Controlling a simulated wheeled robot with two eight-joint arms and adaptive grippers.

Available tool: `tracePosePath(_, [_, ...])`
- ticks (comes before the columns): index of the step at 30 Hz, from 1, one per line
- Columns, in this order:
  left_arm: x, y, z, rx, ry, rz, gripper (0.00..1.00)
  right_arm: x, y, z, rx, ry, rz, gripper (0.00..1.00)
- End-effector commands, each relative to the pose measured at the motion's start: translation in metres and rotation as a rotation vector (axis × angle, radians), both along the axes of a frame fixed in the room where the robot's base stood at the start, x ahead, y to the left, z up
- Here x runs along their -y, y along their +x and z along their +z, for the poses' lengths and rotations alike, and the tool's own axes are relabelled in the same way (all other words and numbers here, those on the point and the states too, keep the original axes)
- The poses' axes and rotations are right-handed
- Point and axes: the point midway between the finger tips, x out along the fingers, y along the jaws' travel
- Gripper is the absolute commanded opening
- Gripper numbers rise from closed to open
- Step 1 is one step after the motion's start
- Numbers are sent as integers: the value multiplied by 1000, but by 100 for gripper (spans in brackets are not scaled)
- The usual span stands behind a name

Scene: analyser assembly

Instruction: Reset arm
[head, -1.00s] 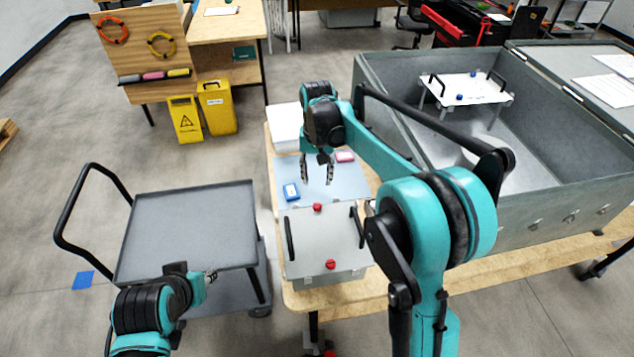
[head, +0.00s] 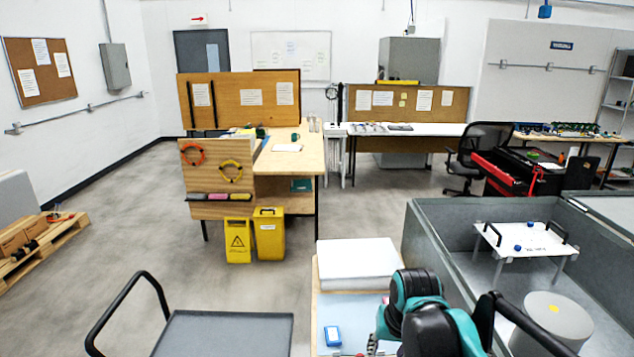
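My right arm (head: 418,308) shows at the bottom right of the head view, teal and black, over the near work table. Part of my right gripper (head: 377,343) shows at the bottom edge beside the arm. Its fingers are mostly cut off or hidden, so I cannot tell whether it is open or shut. My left arm and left gripper are out of view. A blue item (head: 333,336) lies on the light blue mat (head: 350,311), to the left of my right gripper.
A white box (head: 357,262) stands at the table's back. A large grey crate (head: 425,250) at right holds a white stand (head: 522,240) and a grey cylinder (head: 550,318). A cart (head: 228,330) stands at bottom left. Yellow bins (head: 268,235) stand ahead. Open floor lies left.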

Motion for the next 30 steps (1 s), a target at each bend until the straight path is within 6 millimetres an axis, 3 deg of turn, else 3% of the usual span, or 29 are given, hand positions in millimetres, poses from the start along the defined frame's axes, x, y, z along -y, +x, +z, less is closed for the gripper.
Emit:
tracePosePath(1, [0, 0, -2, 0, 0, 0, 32, 4, -19, -2, 32, -4, 11, 43])
tracePosePath(6, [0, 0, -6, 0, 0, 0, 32, 14, -70, -12, 152, -23, 53, 43])
tracePosePath(13, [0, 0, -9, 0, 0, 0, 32, 22, -121, -40, 287, -56, 98, 43])
tracePosePath(19, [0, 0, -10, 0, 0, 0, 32, 25, -136, -54, 338, -72, 116, 43])
tracePosePath(30, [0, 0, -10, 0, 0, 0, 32, 25, -137, -55, 342, -74, 117, 43])
